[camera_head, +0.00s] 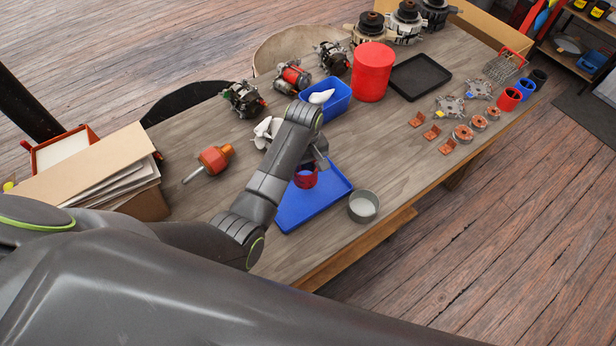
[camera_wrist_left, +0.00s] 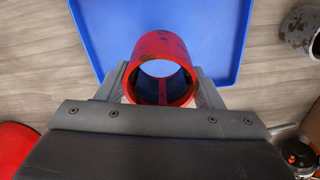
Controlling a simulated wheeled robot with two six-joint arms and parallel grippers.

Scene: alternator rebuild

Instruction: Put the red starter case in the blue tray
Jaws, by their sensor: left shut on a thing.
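The red starter case (camera_head: 305,180) is a short, open red cylinder with worn dark patches. My left gripper (camera_head: 312,168) is shut on it. In the left wrist view the case (camera_wrist_left: 160,44) sits upright-looking between the two fingers (camera_wrist_left: 160,88), and I see through its bore. The flat blue tray (camera_head: 318,207) lies on the bench below the case. It also fills the upper middle of the left wrist view (camera_wrist_left: 105,25). Whether the case touches the tray I cannot tell. My forearm hides part of the tray. My right gripper is not in view.
A grey metal cup (camera_head: 363,207) stands beside the tray's right edge. Behind are a blue bin (camera_head: 336,104), a red bucket (camera_head: 372,72) and a black tray (camera_head: 420,76). An orange rotor part (camera_head: 214,159) lies left. Bare bench shows right of the bin.

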